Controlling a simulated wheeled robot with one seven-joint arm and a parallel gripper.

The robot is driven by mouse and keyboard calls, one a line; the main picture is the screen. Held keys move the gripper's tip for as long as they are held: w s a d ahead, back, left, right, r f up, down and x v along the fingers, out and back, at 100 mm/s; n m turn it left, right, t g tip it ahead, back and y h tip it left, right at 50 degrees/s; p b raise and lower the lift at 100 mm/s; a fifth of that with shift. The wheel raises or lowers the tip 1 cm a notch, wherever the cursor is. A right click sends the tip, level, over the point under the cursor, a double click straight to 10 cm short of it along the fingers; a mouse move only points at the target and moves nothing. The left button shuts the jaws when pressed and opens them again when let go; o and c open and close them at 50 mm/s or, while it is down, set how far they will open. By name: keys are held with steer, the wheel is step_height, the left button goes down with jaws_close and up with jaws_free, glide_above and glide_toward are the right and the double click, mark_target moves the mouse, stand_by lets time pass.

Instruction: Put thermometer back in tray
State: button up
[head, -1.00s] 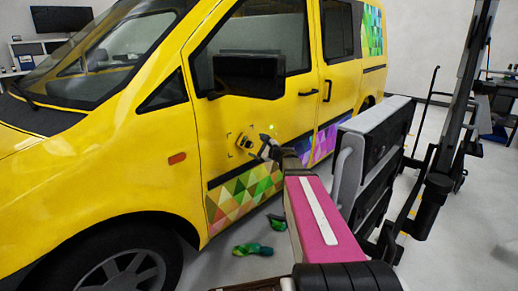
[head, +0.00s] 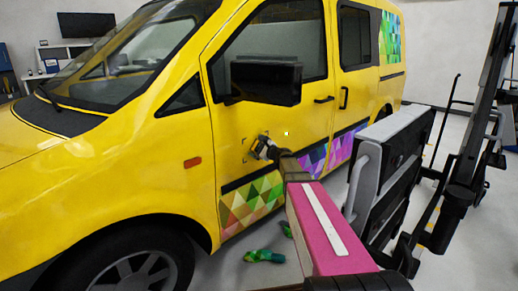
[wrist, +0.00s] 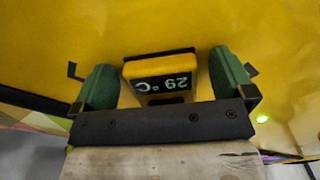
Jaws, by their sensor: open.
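The thermometer (wrist: 160,72) is a small yellow block with a dark display reading 29 °C, upside down in the wrist view. It sits in front of the yellow van door, between the two green fingers of my gripper (wrist: 163,62). The fingers are open, one on each side, with a visible gap on both sides. In the head view my gripper (head: 263,148) is at the van's front door, below the mirror, and mostly hides the thermometer. I cannot make out the tray in either view.
The yellow van (head: 110,155) fills the left and middle, with its black mirror (head: 265,82) jutting out above my gripper. Crumpled green wrap (head: 264,256) lies on the floor below. A dark frame (head: 465,170) stands at the right. Small dark corner marks are on the door.

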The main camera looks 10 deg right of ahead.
steer(key=c, duration=1.1)
steer(key=shift+c, duration=0.2)
steer(key=shift+s+d, duration=0.4)
steer(key=shift+s, duration=0.2)
steer(key=v, duration=0.6)
steer(key=shift+s+d, duration=0.3)
stand_by(0.7)
steer(key=s+a+f+n+g+y, duration=0.1)
steer(key=s+n+g+y, duration=0.1)
steer(key=s, duration=0.8)
steer(key=s+a+f+n+g+y, duration=0.1)
steer(key=s+a+f+g+y, duration=0.1)
steer(key=s, duration=0.7)
steer(key=shift+s+f+n, duration=0.2)
steer(key=shift+s+n, duration=0.2)
